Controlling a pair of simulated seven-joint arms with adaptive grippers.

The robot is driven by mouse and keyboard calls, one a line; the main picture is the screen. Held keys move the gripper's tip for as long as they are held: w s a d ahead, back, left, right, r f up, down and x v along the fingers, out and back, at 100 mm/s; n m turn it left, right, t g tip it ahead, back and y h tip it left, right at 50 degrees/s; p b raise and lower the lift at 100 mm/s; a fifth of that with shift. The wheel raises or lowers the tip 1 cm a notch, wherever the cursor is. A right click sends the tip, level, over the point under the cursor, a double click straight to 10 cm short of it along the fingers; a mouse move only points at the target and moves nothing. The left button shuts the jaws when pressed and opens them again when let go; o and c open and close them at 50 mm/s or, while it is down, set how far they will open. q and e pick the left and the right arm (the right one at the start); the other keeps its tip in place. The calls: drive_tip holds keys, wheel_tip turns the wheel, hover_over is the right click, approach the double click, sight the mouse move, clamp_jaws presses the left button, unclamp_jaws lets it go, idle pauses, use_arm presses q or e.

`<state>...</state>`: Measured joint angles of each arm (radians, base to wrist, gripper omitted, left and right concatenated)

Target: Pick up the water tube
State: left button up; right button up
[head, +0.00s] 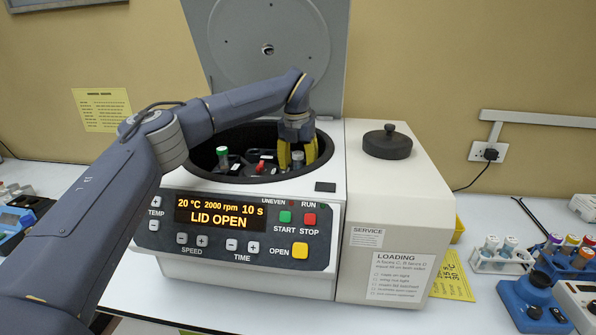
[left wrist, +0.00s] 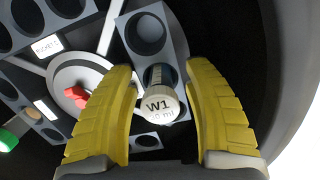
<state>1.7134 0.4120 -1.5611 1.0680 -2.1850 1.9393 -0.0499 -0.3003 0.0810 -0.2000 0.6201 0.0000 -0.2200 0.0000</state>
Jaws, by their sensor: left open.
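The water tube, with a white cap marked W1 (left wrist: 160,106), stands in a grey bucket (left wrist: 151,22) of the centrifuge rotor. In the head view its pale cap (head: 297,157) shows inside the open centrifuge bowl. My left gripper (head: 298,160) reaches down into the bowl from above. Its yellow fingers (left wrist: 163,115) are open, one on each side of the cap, with gaps between fingers and cap. The tube's lower part is hidden in the bucket. My right gripper is not in view.
A green-capped tube (head: 222,155) sits in another bucket, and a red knob (left wrist: 76,96) is at the rotor's centre. The bowl wall (left wrist: 285,60) is close to the right finger. The open lid (head: 268,90) stands behind. Racks of tubes (head: 503,262) stand on the right.

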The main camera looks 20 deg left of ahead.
use_arm(q)
drive_tip(key=shift+c, duration=0.5)
clamp_jaws()
wheel_tip(320, 180, up, 20)
idle(0.8)
